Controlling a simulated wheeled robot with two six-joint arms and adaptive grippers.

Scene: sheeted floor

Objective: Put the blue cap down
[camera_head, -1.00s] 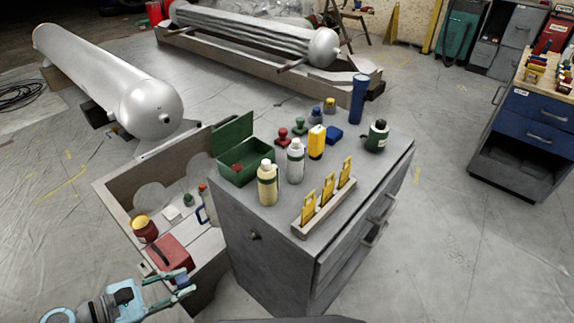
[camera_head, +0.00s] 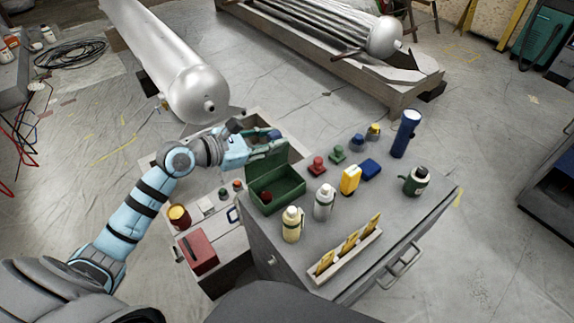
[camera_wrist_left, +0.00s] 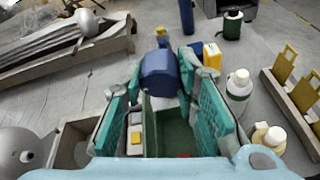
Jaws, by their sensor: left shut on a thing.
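My left gripper (camera_head: 270,144) is shut on the blue cap (camera_head: 275,134), just behind the raised lid of the green box in the head view. In the left wrist view the dark blue cap (camera_wrist_left: 160,73) sits between the teal fingertips (camera_wrist_left: 160,85), with the green box (camera_wrist_left: 178,128) showing below and behind it. The green box (camera_head: 276,194) stands open on the grey cabinet with a small red thing inside. The cap looks held in the air, clear of any surface. My right gripper is not in view.
The cabinet top (camera_head: 400,215) holds a cream bottle (camera_head: 292,224), a white bottle (camera_head: 324,202), a yellow item (camera_head: 350,180), a blue flashlight (camera_head: 405,134), a dark green container (camera_head: 416,181) and a rack (camera_head: 345,252) with yellow pieces. A lower crate beside it holds a red box (camera_head: 198,252).

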